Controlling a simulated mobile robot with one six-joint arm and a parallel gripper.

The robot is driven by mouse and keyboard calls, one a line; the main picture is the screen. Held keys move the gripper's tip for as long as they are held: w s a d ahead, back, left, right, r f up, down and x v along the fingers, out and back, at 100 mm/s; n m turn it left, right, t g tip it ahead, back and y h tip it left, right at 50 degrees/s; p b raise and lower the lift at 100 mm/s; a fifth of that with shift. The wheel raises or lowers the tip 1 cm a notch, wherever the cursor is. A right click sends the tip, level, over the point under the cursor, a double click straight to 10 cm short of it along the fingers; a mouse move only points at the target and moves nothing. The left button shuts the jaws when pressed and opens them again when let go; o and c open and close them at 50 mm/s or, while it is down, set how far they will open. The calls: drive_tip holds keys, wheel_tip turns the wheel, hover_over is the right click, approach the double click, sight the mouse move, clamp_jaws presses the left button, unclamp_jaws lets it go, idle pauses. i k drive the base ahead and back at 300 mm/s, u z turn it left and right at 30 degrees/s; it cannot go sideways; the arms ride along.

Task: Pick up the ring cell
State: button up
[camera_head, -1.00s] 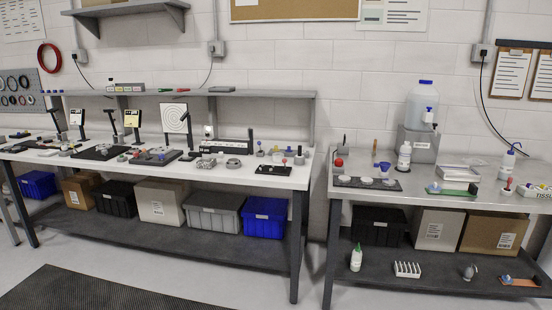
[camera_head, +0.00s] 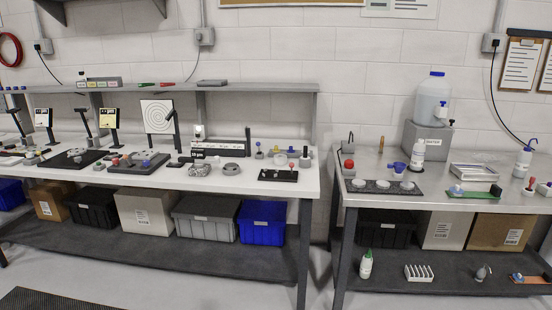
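I cannot say for certain which object is the ring cell. A small round grey ring-like piece (camera_head: 231,169) lies on the white left bench, right of a crumpled silvery piece (camera_head: 200,170). Three pale round discs (camera_head: 383,184) sit in a row on a dark mat (camera_head: 433,193) at the front left of the metal right bench. All of these are small and far off, so their details are unclear. My gripper is not in view.
The white bench (camera_head: 255,188) holds fixtures, a dark plate (camera_head: 278,175) with small knobs, and a target board (camera_head: 157,116). The metal bench (camera_head: 450,203) carries a water jug (camera_head: 432,101), bottles and trays. A gap separates the benches. Open floor lies in front.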

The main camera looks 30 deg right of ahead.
sight(278, 160)
drive_tip(key=u, duration=0.1)
drive_tip(key=i, duration=0.95)
drive_tip(key=u, duration=0.4)
